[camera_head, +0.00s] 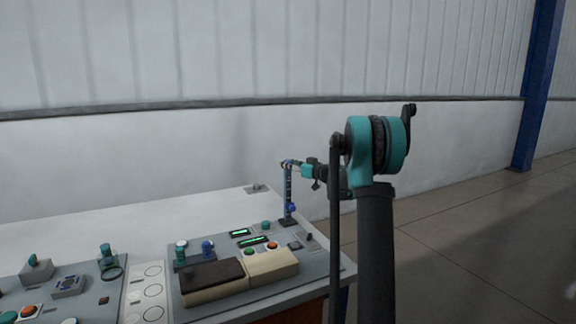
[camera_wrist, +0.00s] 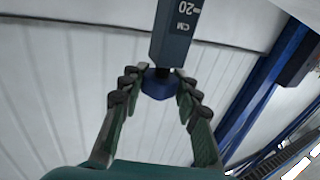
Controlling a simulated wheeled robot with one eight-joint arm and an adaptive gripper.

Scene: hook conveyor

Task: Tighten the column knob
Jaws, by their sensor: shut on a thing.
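A slim upright column (camera_head: 288,188) stands on the console. In the wrist view the column (camera_wrist: 175,38) is a dark grey scale marked "CM" and "20". A dark blue faceted knob (camera_wrist: 160,87) sits at its end. My gripper (camera_wrist: 161,78) is shut on this knob, one finger on each side. In the head view my gripper (camera_head: 289,163) is at the top of the column, and the knob between its fingers is too small to make out. A blue part (camera_head: 292,208) sits lower on the column, clear of my gripper.
The console (camera_head: 325,272) carries green displays (camera_head: 252,240), push buttons and a brown and cream block pair (camera_head: 240,275) in front of the column. More knobs and switches stand at the left. A white wall (camera_head: 130,150) is behind. Open floor (camera_head: 480,230) lies to the right.

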